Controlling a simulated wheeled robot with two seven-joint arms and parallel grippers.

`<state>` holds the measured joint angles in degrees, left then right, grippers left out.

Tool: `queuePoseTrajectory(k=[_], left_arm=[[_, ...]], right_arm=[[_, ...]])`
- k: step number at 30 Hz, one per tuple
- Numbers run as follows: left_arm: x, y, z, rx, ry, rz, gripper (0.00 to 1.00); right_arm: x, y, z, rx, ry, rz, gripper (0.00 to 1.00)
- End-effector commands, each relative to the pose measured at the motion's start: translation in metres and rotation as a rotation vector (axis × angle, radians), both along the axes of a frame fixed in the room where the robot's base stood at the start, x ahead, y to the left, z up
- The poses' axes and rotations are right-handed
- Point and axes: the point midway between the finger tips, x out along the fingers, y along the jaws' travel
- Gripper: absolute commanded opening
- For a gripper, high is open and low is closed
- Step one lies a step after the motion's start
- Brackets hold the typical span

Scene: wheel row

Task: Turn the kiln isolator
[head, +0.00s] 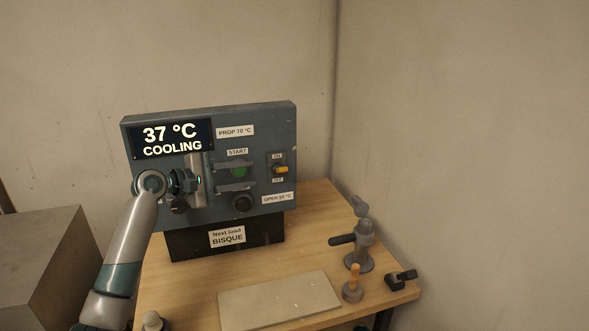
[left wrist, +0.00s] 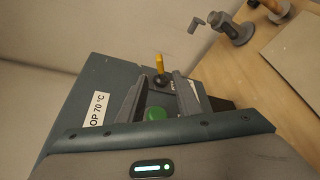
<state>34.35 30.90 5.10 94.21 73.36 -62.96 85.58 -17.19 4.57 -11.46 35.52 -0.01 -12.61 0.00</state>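The kiln isolator (head: 281,169) is a yellow lever on a dark plate at the right of the grey control panel (head: 285,125), with an ON label above and an OFF label below. Its lever appears to point right, between the labels. My left gripper (head: 252,174) is open and empty in front of the panel, left of the isolator, its fingers above and below the green START button (head: 239,171). In the left wrist view the yellow lever (left wrist: 159,64) stands just beyond the open fingertips (left wrist: 158,80), apart from them. My right gripper is not in view.
The display (head: 172,139) reads 37 °C COOLING. A dark round knob (head: 243,203) sits below START. On the wooden table (head: 320,215) are a pale slab (head: 280,301), a grey handled fixture (head: 359,246), a wooden-handled tool (head: 353,285) and a dark small block (head: 400,280).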

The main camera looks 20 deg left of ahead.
Motion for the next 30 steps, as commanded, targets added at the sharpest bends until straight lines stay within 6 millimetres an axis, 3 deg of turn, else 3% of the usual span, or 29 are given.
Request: queuePoseTrajectory(k=[8,30], left_arm=[[0.025,-0.019,-0.003,-0.003,0.001,-0.001,0.31],[0.121,-0.09,-0.028,-0.001,0.0,-0.001,0.31]], right_arm=[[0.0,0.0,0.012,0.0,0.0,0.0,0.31],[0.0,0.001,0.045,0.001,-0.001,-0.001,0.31]])
